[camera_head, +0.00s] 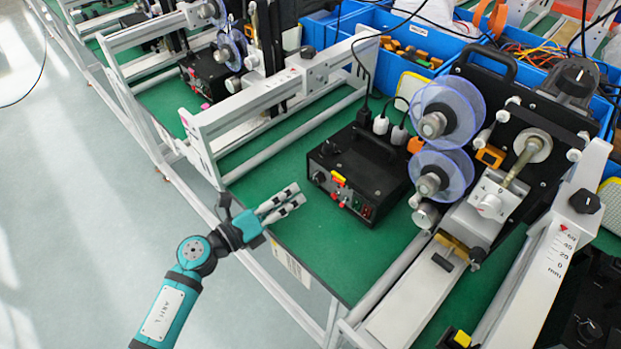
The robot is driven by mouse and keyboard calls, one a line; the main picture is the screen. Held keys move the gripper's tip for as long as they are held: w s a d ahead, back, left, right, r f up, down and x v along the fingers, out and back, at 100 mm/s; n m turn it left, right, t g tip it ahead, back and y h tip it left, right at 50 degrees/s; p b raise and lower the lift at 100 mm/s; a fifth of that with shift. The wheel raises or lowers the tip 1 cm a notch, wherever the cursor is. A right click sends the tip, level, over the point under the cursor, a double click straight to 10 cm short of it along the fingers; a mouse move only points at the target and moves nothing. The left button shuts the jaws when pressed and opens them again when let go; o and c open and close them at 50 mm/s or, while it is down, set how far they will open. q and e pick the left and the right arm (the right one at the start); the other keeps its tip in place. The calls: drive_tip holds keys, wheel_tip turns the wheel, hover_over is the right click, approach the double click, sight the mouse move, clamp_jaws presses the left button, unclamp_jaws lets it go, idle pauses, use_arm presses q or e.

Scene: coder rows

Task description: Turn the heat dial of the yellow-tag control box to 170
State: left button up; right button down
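The black control box (365,160) sits on the green bench top, left of the blue-rimmed rollers. A small yellow tag (338,179) is on its front edge. A dark round dial (319,177) shows at the left of its front face; its scale and setting are too small to read. Red and green parts sit further right on that face. My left gripper (301,193) reaches in from the lower left, with its two grey fingers slightly apart and empty. In the picture its tips are just below and left of the box, apart from it. My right gripper is not in view.
White rails (283,88) frame the bench on the left, and its front edge lies below my gripper. A roller machine (448,111) stands to the right. Cables rise behind the box. Another black box (205,73) with a pink tag stands further back. Green surface before the box is clear.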

sight(314, 181)
use_arm(q)
drive_tip(key=x, duration=0.6)
drive_tip(key=shift+w+d+p, duration=0.15)
drive_tip(key=shift+d+p, duration=0.1)
drive_tip(key=shift+p, duration=0.05)
clamp_jaws()
